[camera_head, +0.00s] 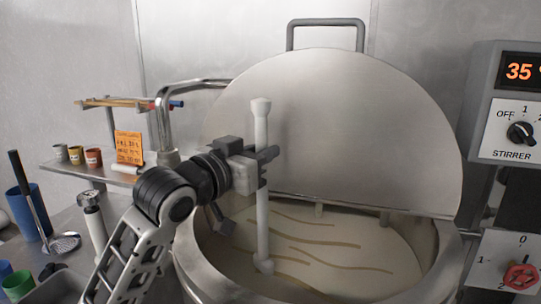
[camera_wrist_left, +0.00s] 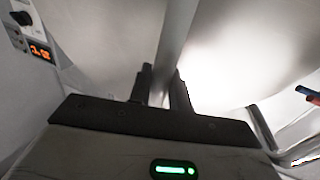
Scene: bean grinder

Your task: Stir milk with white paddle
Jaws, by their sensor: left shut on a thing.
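The white paddle (camera_head: 262,215) stands nearly upright over the open vat, a long pale shaft with a wider knob at its top. My left gripper (camera_head: 266,162) is shut on the shaft in its upper part. In the left wrist view the shaft (camera_wrist_left: 177,40) runs up between the two dark fingers (camera_wrist_left: 162,92). The paddle's lower end meets the milk (camera_head: 340,245) near the left side of the vat; anything below the surface is hidden. The milk is cream-coloured with several brownish wavy streaks. My right gripper does not show.
The steel vat (camera_head: 448,258) has its half-round lid (camera_head: 350,130) raised behind the paddle. A bent pipe (camera_head: 163,120) stands to the left. A control panel (camera_head: 512,130) reading 35 is at right. Cups, a ladle (camera_head: 35,200) and a blue container (camera_head: 22,215) stand at left.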

